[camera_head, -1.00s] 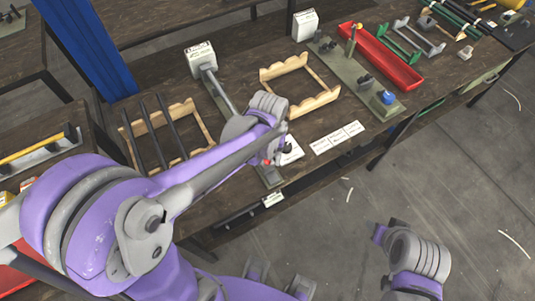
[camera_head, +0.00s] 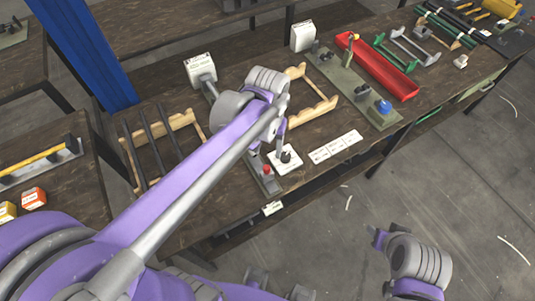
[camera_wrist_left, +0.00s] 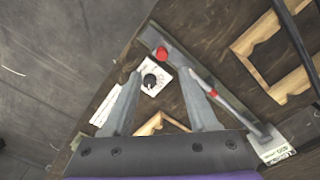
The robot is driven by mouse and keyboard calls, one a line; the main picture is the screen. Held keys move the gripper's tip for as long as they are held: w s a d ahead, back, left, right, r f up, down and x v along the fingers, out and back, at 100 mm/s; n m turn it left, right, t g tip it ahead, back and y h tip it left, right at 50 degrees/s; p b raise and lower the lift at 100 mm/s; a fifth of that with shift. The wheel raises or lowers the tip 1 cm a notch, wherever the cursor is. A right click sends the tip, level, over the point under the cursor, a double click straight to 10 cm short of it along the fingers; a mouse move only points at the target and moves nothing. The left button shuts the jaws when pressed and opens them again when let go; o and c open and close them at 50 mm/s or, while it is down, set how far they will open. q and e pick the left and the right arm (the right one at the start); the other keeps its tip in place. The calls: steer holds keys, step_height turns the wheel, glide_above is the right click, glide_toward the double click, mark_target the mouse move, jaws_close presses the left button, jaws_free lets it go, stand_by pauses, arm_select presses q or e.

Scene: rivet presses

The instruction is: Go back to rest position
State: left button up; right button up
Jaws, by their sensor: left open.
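My left gripper (camera_head: 283,140) hangs above the workbench, close to a white dial plate with a black knob (camera_head: 287,158). In the left wrist view its two fingers (camera_wrist_left: 158,76) are spread with nothing between them, and the dial plate (camera_wrist_left: 152,88) shows beyond them. A red button (camera_head: 267,170) sits beside the plate on a grey press base, and it also shows in the wrist view (camera_wrist_left: 162,53). My right arm's wrist (camera_head: 420,262) is at the lower right over the floor. Its fingers cannot be made out.
Wooden racks stand on both sides of my left wrist; the left one (camera_head: 133,162) holds dark rods. White labels (camera_head: 335,146) lie right of the dial. A second press (camera_head: 345,85) and a red tray (camera_head: 375,65) stand farther right. Open floor (camera_head: 450,190) lies in front of the bench.

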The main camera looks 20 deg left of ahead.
arm_select(q)
steer(key=shift+r, duration=0.25)
steer(key=shift+s, duration=0.1)
stand_by(0.3)
steer(key=s+a+f+m+t, duration=0.1)
steer(key=s+t, duration=0.4)
steer(key=s, duration=0.5)
step_height(320, 180, down, 3)
steer(key=shift+a+r+t, duration=0.15)
steer(key=shift+a+t, duration=0.15)
steer(key=shift+a, duration=0.2)
stand_by(0.3)
